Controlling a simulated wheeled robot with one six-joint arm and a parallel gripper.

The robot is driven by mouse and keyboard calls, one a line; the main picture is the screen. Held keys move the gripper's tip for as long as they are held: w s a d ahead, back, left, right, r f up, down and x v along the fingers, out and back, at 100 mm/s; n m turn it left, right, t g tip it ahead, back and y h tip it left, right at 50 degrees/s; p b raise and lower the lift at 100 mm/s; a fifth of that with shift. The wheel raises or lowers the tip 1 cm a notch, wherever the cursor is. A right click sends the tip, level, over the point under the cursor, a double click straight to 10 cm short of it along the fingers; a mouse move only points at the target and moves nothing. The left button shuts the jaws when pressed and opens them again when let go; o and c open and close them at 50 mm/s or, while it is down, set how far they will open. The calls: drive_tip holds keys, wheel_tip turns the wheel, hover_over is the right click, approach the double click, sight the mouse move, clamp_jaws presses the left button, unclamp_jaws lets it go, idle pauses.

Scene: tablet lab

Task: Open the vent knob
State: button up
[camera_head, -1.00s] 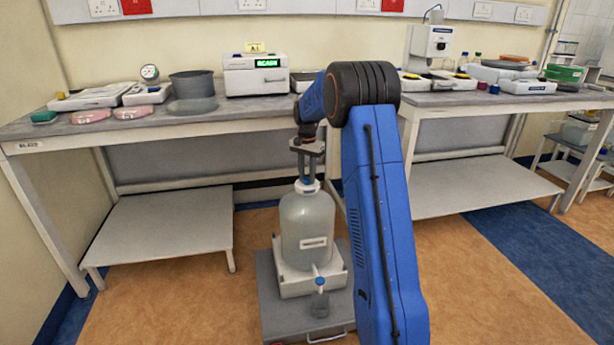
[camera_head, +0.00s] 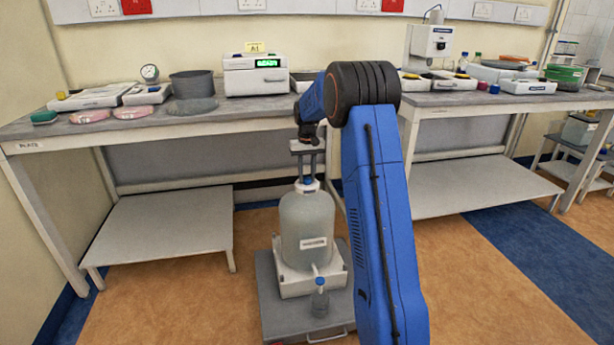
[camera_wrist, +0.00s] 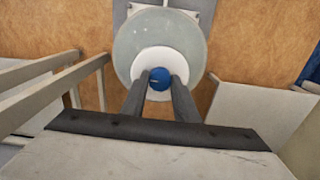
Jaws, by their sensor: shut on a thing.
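The vent knob is a small blue cap on the white neck at the top of a translucent carboy (camera_head: 307,222). In the wrist view the blue knob (camera_wrist: 159,84) sits between my two finger ends, over the round white lid (camera_wrist: 163,57). My gripper (camera_head: 309,180) points straight down from above and is shut on the knob; the gripper also shows in the wrist view (camera_wrist: 159,77). The fingers hide the knob's sides.
The carboy stands on a grey low platform (camera_head: 282,318) with a front handle. Behind it are two benches (camera_head: 240,115) bearing instruments, with lower shelves (camera_head: 165,228). Open floor (camera_head: 480,285) lies to the right.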

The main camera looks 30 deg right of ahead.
sight(307, 178)
idle(0.4)
drive_tip(key=o, duration=1.1)
drive_tip(key=shift+c, duration=0.2)
wheel_tip(307, 178, up, 18)
drive_tip(key=shift+f, duration=0.25)
